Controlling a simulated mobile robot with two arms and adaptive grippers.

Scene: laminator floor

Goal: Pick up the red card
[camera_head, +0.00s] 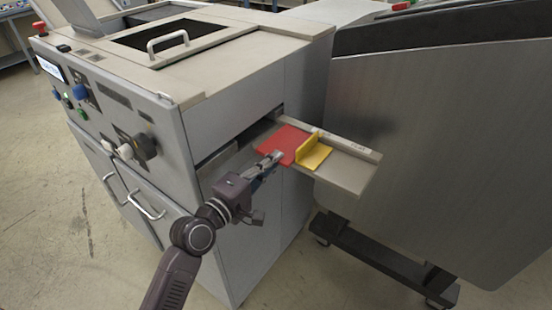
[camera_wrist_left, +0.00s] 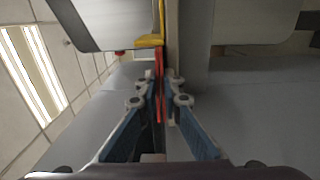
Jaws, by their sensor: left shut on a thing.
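The red card (camera_head: 283,143) lies at the metal tray (camera_head: 350,173) that sticks out of the machine's side. Its near edge is between the fingers of my left gripper (camera_head: 270,162), which is shut on it. In the left wrist view the red card (camera_wrist_left: 160,75) shows as a thin edge-on strip between the fingertips of my left gripper (camera_wrist_left: 161,104). A yellow angled piece (camera_head: 315,153) stands on the tray against the card's right side. It also shows in the left wrist view (camera_wrist_left: 149,41). I cannot tell whether the card is clear of the tray. My right gripper is not in view.
The grey machine (camera_head: 150,80) with knobs and handles stands at left and behind the tray. A large brushed-metal panel (camera_head: 440,150) stands close at right, above a dark wheeled base (camera_head: 385,262). Floor is open at the front.

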